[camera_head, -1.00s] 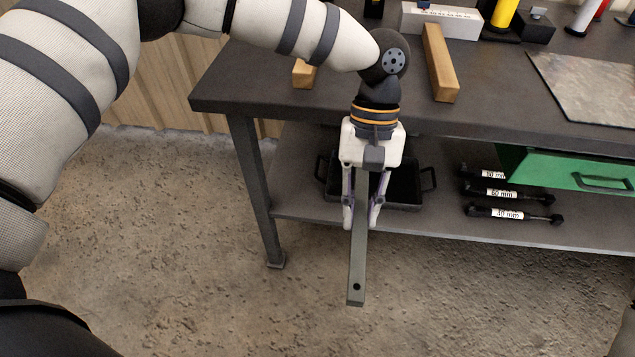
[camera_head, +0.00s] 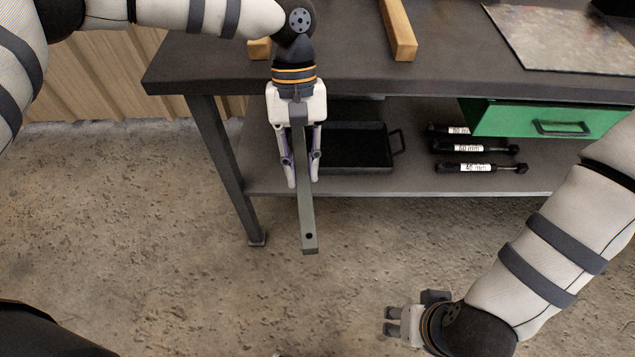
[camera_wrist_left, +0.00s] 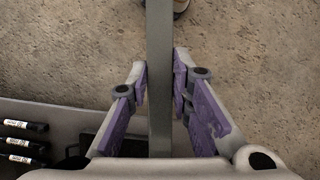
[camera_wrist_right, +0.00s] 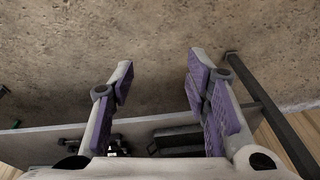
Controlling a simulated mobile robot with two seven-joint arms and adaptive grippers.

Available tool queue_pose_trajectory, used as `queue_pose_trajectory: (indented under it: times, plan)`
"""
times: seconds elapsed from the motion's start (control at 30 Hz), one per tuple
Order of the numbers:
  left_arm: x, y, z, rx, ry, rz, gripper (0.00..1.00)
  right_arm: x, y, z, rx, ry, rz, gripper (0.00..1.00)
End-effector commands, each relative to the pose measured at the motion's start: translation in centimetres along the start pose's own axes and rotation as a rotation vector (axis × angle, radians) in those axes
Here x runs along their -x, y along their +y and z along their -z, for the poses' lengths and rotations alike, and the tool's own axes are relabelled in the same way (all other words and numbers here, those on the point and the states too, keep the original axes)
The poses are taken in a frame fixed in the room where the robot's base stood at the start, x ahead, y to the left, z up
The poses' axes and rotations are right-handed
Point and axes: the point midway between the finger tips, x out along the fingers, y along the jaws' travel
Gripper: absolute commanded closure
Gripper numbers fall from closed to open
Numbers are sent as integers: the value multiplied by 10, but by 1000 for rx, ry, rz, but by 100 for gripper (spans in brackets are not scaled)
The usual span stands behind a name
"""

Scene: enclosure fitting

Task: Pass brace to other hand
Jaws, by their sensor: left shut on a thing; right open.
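The brace (camera_head: 307,215) is a long grey square bar with a hole near its lower end. My left gripper (camera_head: 303,180) points down in front of the bench and is shut on the brace, which hangs nearly upright with its lower end free. In the left wrist view the brace (camera_wrist_left: 159,90) runs between the two purple-padded fingers (camera_wrist_left: 160,85). My right gripper (camera_head: 390,322) is at the lower right of the head view, apart from the brace and pointing left. In the right wrist view its fingers (camera_wrist_right: 158,75) are spread with nothing between them.
The dark workbench (camera_head: 450,75) stands behind, with a wooden block (camera_head: 398,35) and a metal sheet (camera_head: 560,38) on top. Its lower shelf holds a black tray (camera_head: 355,150) and several labelled dampers (camera_head: 480,168). A green drawer (camera_head: 545,118) hangs at right. Open floor lies between my grippers.

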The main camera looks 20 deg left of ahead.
Motion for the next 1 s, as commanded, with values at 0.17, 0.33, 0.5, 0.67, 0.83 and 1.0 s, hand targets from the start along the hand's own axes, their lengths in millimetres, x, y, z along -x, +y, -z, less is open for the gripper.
queue_pose_trajectory:
  times: [0.17,0.33,0.5,0.67,0.83,1.0]
  plan:
    - [1,0,0,0,1,-1,100,64,-74,101,143,203,-33,57]
    - [1,0,0,-1,1,-1,100,152,-135,136,265,247,-48,57]
    - [1,0,0,0,1,-1,100,203,-172,127,261,220,5,57]
    - [0,0,0,0,0,-1,100,210,-181,124,257,206,21,57]
    - [0,0,0,0,0,-1,100,173,-183,130,255,201,21,57]
    - [1,0,0,-1,0,-1,100,133,-185,138,255,203,22,57]
